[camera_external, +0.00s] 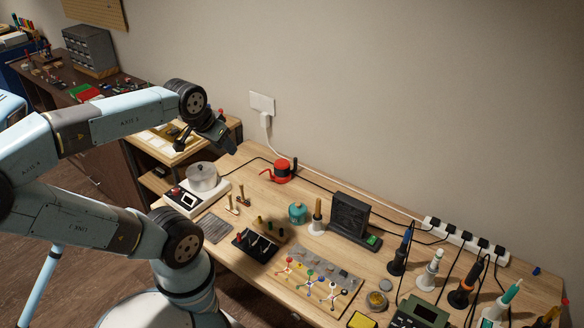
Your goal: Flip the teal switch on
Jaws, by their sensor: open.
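A black switch box (255,244) lies near the front edge of the workbench (232,262). Several small levers stand on it, and one at its left end has a red tip. The levers are too small for me to pick out a teal one or tell its position. My gripper (205,142) is open and empty. It hangs in the air up and to the left of the switch box, well apart from it, in front of the side cabinet.
Several soldering tools stand at right. A power strip (466,238) runs along the wall.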

